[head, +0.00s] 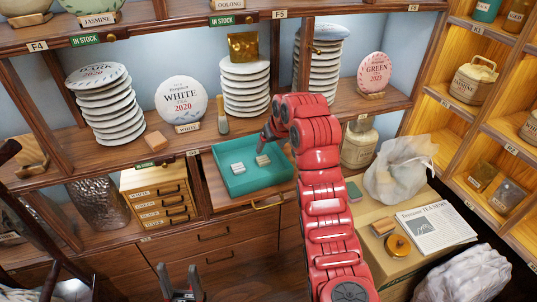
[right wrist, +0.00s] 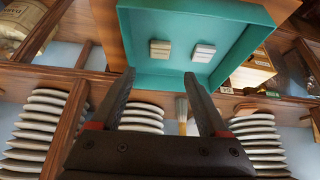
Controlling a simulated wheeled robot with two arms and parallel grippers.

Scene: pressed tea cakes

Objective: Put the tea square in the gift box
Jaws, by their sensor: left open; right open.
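The teal gift box (head: 257,183) sits open in a pulled-out drawer below the shelf. Two small pale squares lie inside it, a whitish one (head: 238,168) and a tan one (head: 262,160); I cannot tell which is the tea square. My right gripper (head: 266,135) is over the box's far right part. In the right wrist view, my right gripper (right wrist: 160,75) is open and empty, its fingers pointing toward the box (right wrist: 135,30) and apart from both squares. My left gripper (head: 180,270) is open and empty at the bottom of the head view, well away from the box.
Stacks of wrapped cakes (head: 104,103) stand there too. A small drawer cabinet (head: 160,195) stands left of the box. A plastic bag (head: 400,170) and newspaper (head: 428,228) are at right.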

